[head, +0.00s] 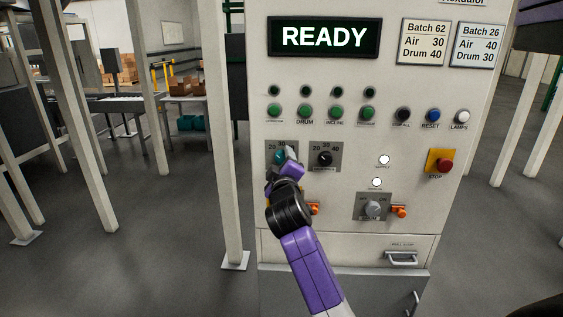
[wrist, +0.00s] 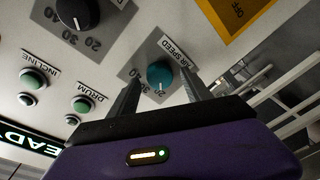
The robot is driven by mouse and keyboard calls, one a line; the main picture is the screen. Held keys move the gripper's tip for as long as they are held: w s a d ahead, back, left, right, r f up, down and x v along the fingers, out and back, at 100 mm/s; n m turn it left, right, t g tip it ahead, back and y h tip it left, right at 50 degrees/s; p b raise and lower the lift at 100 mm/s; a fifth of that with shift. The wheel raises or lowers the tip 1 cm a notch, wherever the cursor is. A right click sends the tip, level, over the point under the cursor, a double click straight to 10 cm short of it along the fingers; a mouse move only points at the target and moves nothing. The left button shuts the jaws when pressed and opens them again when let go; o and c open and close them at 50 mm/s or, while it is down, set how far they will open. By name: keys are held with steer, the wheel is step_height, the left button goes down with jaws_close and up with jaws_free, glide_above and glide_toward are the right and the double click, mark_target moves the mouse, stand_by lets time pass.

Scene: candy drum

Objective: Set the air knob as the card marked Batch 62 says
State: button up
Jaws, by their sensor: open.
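The Batch 62 card (head: 423,42) at the panel's upper right reads Air 30, Drum 40. The air knob is teal (wrist: 160,75), on a grey plate labelled AIR SPEED; in the head view the knob (head: 279,157) is partly hidden by my gripper. Its white mark points down toward the numbered scale in the wrist view; I cannot tell the exact number, as a finger hides part of the scale. My gripper (wrist: 161,84) is open, one finger on each side of the knob, apparently not clamped on it. It also shows in the head view (head: 287,163).
The Batch 26 card (head: 477,45) reads Air 40, Drum 30. The black drum knob (head: 324,158) sits close right of the air knob. The display (head: 324,37) reads READY. Green buttons (head: 305,111) are above, a red stop button (head: 444,166) right, and orange handles (head: 400,211) below.

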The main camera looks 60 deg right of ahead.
jaws_close()
steer(key=shift+f+b, duration=0.15)
steer(key=shift+b, duration=0.15)
steer(key=m+b, duration=0.3)
steer(key=shift+w+f+m+b, duration=0.1)
steer(key=shift+f+m+b, duration=0.1)
steer(key=shift+m+b, duration=0.2)
steer(key=m+h+b, duration=0.1)
steer(key=m+b, duration=0.3)
steer(key=shift+r+m+b, duration=0.15)
steer(key=shift+m+b, duration=0.35)
steer(key=shift+m, duration=0.2)
